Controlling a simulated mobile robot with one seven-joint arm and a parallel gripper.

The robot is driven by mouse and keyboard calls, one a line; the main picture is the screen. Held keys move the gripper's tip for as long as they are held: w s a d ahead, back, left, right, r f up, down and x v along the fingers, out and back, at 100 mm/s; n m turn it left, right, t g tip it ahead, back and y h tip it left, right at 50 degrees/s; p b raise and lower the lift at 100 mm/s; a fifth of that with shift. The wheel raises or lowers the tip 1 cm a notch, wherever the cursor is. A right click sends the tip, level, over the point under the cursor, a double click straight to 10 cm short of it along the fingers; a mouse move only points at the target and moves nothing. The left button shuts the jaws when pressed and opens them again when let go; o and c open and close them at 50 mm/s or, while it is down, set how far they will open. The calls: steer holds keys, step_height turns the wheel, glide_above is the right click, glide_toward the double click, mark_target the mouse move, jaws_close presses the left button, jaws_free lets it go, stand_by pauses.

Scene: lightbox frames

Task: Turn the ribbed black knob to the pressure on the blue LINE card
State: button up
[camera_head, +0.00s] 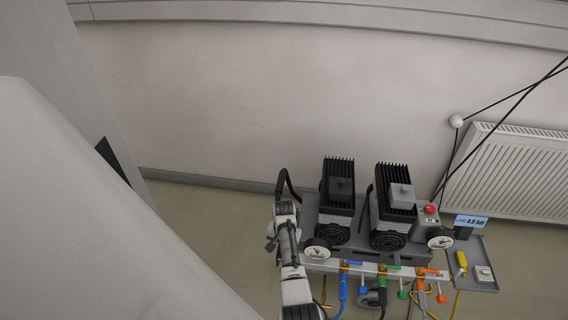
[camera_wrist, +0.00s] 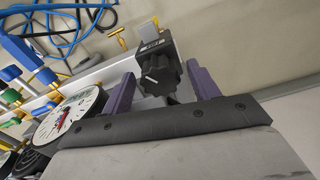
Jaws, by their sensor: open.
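The ribbed black knob (camera_wrist: 158,72) shows in the wrist view with a white mark on its face. My gripper (camera_wrist: 160,88) is open, with one purple finger on each side of the knob. I cannot tell whether either finger touches it. A round gauge with a white dial (camera_wrist: 72,115) is left of the gripper in the wrist view; its reading is too small to make out. The blue LINE card (camera_head: 471,221) reads 4.0 bar and stands at the right of the machine in the head view. In the head view the knob and my fingers cannot be made out.
The machine has two black ribbed units (camera_head: 338,190), a red button (camera_head: 430,209) and a right gauge (camera_head: 440,238). Colored valves and hoses (camera_head: 383,277) line its front. A grey tray (camera_head: 484,262) sits at right. A radiator (camera_head: 510,175) is on the wall behind.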

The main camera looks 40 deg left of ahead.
step_height(320, 180, up, 14)
steer(key=b, duration=0.1)
steer(key=shift+f, duration=0.15)
stand_by(0.6)
